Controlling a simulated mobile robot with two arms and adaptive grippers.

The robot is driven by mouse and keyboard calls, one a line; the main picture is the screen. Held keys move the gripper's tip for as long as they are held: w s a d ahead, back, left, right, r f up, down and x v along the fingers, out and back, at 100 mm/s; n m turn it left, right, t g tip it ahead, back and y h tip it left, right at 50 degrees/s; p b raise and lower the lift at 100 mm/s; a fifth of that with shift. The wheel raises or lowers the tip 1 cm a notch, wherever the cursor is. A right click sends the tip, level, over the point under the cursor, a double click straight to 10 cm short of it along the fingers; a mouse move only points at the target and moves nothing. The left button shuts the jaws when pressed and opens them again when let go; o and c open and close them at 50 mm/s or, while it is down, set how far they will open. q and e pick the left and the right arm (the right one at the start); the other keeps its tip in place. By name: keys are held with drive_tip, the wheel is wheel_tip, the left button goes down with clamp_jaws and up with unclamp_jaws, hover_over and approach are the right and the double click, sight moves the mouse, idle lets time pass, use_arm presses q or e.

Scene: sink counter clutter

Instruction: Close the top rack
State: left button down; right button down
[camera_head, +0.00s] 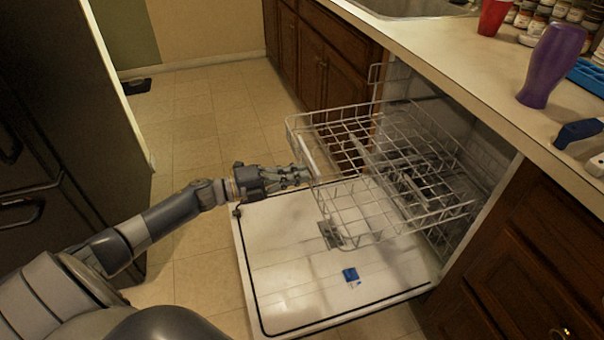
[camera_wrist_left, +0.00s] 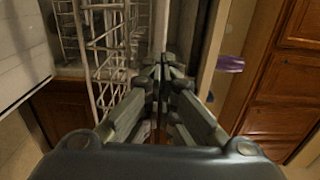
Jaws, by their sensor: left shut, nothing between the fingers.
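The top rack (camera_head: 350,180) is a white wire basket, pulled out of the dishwasher over its lowered door (camera_head: 290,270). My left gripper (camera_head: 306,175) is shut with nothing between its fingers. Its fingertips are at the rack's front left side, by the white front bar; I cannot tell whether they touch it. In the left wrist view, the rack's wires (camera_wrist_left: 105,50) stand just left of the shut left gripper (camera_wrist_left: 165,75). The inside of the dishwasher is partly hidden behind the rack. My right gripper is not in view.
A blue piece (camera_head: 350,274) lies on the lowered door. The counter (camera_head: 440,45) above holds a purple bottle (camera_head: 552,65), a red cup (camera_head: 493,16) and several jars. A dark appliance (camera_head: 60,90) stands at the left. Tiled floor (camera_head: 200,120) is clear between.

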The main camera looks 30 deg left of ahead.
use_arm(q)
drive_tip(key=shift+w+d, duration=0.45)
drive_tip(key=shift+w, duration=0.1)
